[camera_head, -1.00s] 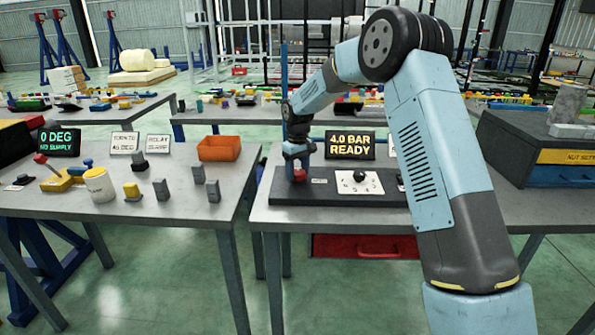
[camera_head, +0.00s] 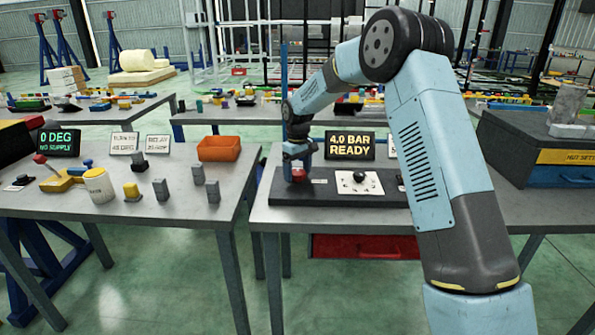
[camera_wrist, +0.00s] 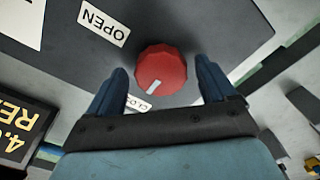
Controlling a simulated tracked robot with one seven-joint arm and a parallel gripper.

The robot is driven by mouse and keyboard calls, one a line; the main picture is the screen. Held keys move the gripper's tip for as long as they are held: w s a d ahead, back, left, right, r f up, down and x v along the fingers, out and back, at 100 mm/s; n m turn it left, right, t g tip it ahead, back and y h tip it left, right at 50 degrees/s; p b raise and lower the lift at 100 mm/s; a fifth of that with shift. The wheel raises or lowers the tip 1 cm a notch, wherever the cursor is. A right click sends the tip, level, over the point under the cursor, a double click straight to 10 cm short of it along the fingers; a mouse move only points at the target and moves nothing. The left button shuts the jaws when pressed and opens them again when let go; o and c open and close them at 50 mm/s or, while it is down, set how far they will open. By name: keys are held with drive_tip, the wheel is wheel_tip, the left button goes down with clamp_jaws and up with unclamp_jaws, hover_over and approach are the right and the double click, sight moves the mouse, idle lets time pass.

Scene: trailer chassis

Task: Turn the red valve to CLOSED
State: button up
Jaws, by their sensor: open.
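The red valve (camera_wrist: 162,72) is a faceted knob on a dark panel in the wrist view. Its white pointer mark faces down-left, toward the CLOSED label (camera_wrist: 138,103), which is partly hidden. The OPEN label (camera_wrist: 103,26) is at upper left. My gripper (camera_wrist: 160,68) is open, one finger on each side of the knob, with visible gaps. In the head view my gripper (camera_head: 299,153) points down over the valve (camera_head: 299,175) at the left end of the dark base plate (camera_head: 330,197).
A display (camera_head: 349,146) reading 4.0 BAR READY stands behind the plate. A white dial card with a black knob (camera_head: 359,177) lies right of the valve. An orange bin (camera_head: 219,148) and several small blocks stand on the left table. A dark case (camera_head: 525,150) is at right.

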sight(298, 172)
wheel_tip(298, 172, up, 14)
drive_tip(key=shift+f, duration=0.15)
idle(0.6)
drive_tip(key=s+d+r+m+t, duration=0.1)
drive_tip(key=s+d+r+m, duration=0.1)
drive_tip(key=s+d+r, duration=0.75)
drive_tip(key=s+d+r+m+t, duration=0.2)
drive_tip(key=s+d+r, duration=0.3)
drive_tip(key=s, duration=0.7)
drive_tip(key=s+d+f+m+t, duration=0.1)
drive_tip(key=s+d+f, duration=0.1)
drive_tip(key=s, duration=0.6)
drive_tip(key=s+d+f+m, duration=0.2)
drive_tip(key=s+d, duration=0.2)
drive_tip(key=s, duration=0.4)
drive_tip(key=s+d+f+m+t, duration=0.1)
drive_tip(key=s+d+f, duration=0.1)
drive_tip(key=s, duration=0.6)
drive_tip(key=shift+d+m+t, duration=0.3)
drive_tip(key=shift+d+m, duration=0.1)
drive_tip(key=shift+d, duration=0.45)
